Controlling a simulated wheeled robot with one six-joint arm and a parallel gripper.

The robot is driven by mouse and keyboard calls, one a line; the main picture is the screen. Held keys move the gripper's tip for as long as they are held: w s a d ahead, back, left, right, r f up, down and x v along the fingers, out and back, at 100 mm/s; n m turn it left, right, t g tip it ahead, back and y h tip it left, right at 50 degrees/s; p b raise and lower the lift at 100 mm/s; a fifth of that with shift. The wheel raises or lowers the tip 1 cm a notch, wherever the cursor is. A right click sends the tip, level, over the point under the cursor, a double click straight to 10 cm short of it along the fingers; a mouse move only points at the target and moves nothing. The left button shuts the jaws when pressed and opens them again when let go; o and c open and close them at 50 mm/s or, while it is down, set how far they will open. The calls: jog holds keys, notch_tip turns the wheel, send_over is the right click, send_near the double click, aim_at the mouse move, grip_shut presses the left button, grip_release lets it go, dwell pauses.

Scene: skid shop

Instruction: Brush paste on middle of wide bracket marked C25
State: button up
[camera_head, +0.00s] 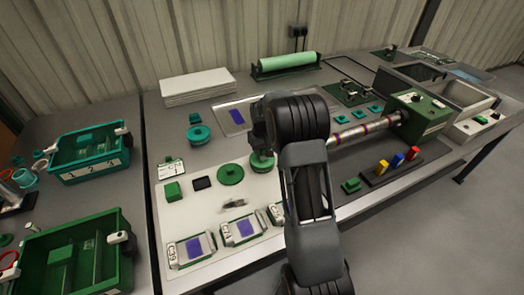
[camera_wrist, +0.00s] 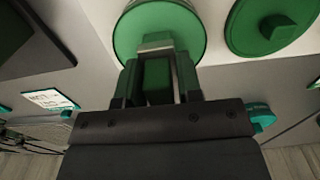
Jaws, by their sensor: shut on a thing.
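My gripper (camera_wrist: 158,78) is shut on a green handle with a pale flat end (camera_wrist: 156,42), seemingly a brush. Its end is over a round green dish (camera_wrist: 138,22); I cannot tell whether it touches. In the head view the dish (camera_head: 262,166) is partly hidden below my wrist. Brackets with blue-violet patches lie along the bench's front: a left one (camera_head: 172,250), a middle one (camera_head: 230,241), and another partly behind my arm (camera_head: 276,211). Their labels are too small to read surely; I cannot tell which is C25.
A green knobbed disc (camera_head: 230,174) lies left of the dish. Teal (camera_head: 88,172) and green (camera_head: 118,225) bins stand left. A striped bar (camera_head: 352,133) and machine (camera_head: 420,112) are right.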

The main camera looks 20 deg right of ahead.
jog(key=shift+r+p, duration=2.4)
jog(key=shift+r, duration=1.1)
jog(key=shift+f, duration=0.1)
